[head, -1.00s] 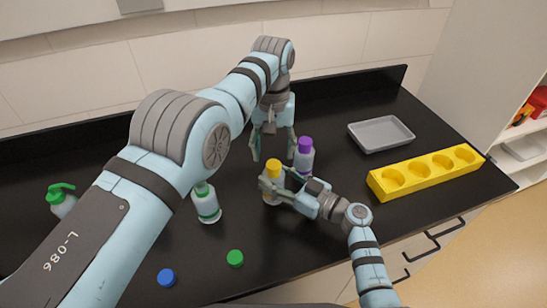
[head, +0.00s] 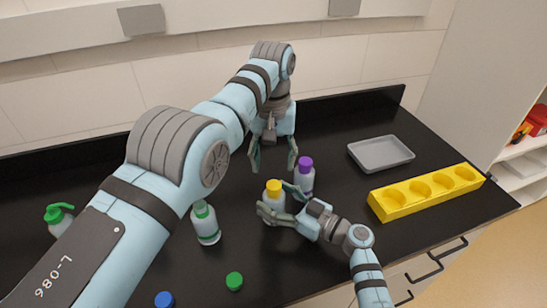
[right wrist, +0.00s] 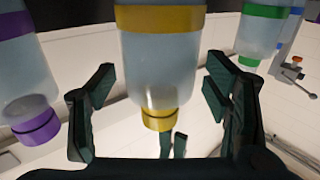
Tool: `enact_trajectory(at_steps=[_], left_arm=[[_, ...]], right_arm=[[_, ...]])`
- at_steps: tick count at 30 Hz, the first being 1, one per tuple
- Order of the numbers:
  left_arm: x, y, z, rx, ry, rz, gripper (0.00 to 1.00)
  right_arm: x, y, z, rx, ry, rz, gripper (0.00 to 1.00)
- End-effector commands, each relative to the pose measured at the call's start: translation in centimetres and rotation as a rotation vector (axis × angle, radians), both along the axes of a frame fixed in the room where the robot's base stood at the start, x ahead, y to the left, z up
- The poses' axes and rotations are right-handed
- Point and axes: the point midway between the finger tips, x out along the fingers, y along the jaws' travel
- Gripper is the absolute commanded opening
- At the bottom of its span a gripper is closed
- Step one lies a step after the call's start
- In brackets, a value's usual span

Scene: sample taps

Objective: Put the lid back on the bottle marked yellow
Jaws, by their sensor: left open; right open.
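The bottle with the yellow band (head: 274,206) stands upright on the black counter, and the yellow lid (head: 273,187) sits on its top. The bottle (right wrist: 160,62) and its lid (right wrist: 159,118) also show upside down in the right wrist view, with the lid seated on the neck. My right gripper (head: 278,201) is open, one finger on either side of this bottle; in the wrist view gaps show between the fingers and the bottle. My left gripper (head: 273,160) is open and empty, above and behind the yellow-lidded bottle, pointing down.
A loose blue cap (head: 164,300) and green cap (head: 235,281) lie in front. A yellow rack (head: 408,206), grey tray (head: 381,153) and pump bottle (head: 58,222) stand farther out.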

Motion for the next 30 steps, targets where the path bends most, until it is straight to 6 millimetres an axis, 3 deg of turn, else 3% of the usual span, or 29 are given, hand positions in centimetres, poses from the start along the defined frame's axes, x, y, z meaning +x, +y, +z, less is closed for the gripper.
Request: enact_trajectory(at_steps=[5,18,30], left_arm=[[0.0,0.0,0.0,0.0,0.0,0.0,0.53],[0.0,0.0,0.0,0.0,0.0,0.0,0.53],[0.0,0.0,0.0,0.0,0.0,0.0,0.53]], right_arm=[[-1.1,-1.7,-0.1,-0.002,0.0,-0.001,0.71],[-6.2,-9.0,-0.2,-0.003,0.002,0.0,0.71],[-6.8,-9.8,-0.1,0.0,0.001,0.0,0.71]])
